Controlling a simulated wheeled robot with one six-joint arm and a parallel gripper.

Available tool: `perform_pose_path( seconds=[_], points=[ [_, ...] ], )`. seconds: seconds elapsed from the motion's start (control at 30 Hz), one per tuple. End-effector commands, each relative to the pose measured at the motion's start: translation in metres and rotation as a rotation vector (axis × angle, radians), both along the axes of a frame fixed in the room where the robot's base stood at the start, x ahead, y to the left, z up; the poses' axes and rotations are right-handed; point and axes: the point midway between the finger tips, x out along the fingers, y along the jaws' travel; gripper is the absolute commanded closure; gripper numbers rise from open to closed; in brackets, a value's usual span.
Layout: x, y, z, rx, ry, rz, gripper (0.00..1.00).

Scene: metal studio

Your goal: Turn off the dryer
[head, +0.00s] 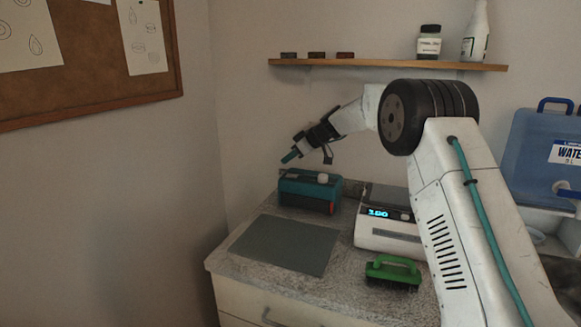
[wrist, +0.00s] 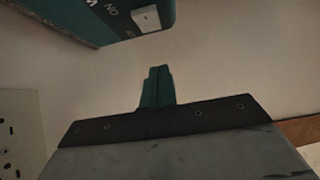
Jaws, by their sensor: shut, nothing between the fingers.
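A teal box (head: 310,194), which I take to be the dryer, stands at the back left of the counter. My gripper (head: 287,159) has teal fingertips and is shut and empty. It is just above the box's left end, apart from it. In the wrist view, the closed fingers (wrist: 157,72) point up the picture, below the switch.
A white scale (head: 386,240) with a lit display stands right of the box. A green-handled brush (head: 393,269) and a grey mat (head: 285,244) lie in front. A wooden shelf (head: 390,65) with bottles is above my arm. A blue water container (head: 540,150) is at right.

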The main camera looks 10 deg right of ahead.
Motion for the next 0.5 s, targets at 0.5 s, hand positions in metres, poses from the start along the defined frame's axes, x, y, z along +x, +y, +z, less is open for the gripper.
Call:
perform_pose_path(
  seconds=[0.5],
  points=[
    [-0.032, -0.048, 0.081, -0.001, -0.002, -0.001, 1.00]
  ],
)
